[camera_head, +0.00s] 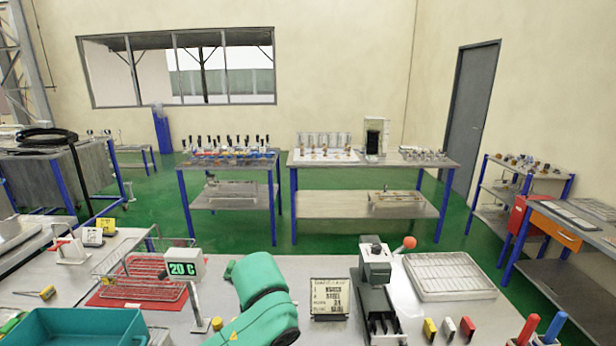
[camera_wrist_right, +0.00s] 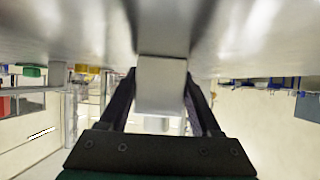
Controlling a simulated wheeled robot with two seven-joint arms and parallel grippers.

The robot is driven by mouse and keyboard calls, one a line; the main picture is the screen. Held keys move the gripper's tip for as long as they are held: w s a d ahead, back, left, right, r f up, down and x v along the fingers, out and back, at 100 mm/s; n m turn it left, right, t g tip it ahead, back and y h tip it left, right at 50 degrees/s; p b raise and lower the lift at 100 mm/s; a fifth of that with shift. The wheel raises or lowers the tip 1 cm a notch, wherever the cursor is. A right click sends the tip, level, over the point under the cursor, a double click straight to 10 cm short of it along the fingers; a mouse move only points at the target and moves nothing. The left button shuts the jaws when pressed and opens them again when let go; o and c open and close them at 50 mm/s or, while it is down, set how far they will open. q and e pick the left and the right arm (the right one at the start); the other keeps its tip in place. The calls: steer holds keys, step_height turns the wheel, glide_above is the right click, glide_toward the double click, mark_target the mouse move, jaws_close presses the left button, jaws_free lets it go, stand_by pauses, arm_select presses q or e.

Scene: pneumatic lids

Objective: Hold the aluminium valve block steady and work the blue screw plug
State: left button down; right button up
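In the right wrist view, the two dark fingers of my right gripper (camera_wrist_right: 161,90) are on either side of a plain pale grey block (camera_wrist_right: 161,80). They look flush with its sides. The block meets a shiny grey surface at the top of that picture. It may be the aluminium valve block, but its other faces are hidden. I cannot make out the blue screw plug in either view. In the head view, a green link of my own arm covers the table's front middle, and neither gripper shows there.
Red (camera_head: 526,330) and blue (camera_head: 556,326) handles stand front right.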

arm_select(q)
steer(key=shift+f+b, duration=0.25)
steer(key=shift+b, duration=0.05)
stand_by(1.3)
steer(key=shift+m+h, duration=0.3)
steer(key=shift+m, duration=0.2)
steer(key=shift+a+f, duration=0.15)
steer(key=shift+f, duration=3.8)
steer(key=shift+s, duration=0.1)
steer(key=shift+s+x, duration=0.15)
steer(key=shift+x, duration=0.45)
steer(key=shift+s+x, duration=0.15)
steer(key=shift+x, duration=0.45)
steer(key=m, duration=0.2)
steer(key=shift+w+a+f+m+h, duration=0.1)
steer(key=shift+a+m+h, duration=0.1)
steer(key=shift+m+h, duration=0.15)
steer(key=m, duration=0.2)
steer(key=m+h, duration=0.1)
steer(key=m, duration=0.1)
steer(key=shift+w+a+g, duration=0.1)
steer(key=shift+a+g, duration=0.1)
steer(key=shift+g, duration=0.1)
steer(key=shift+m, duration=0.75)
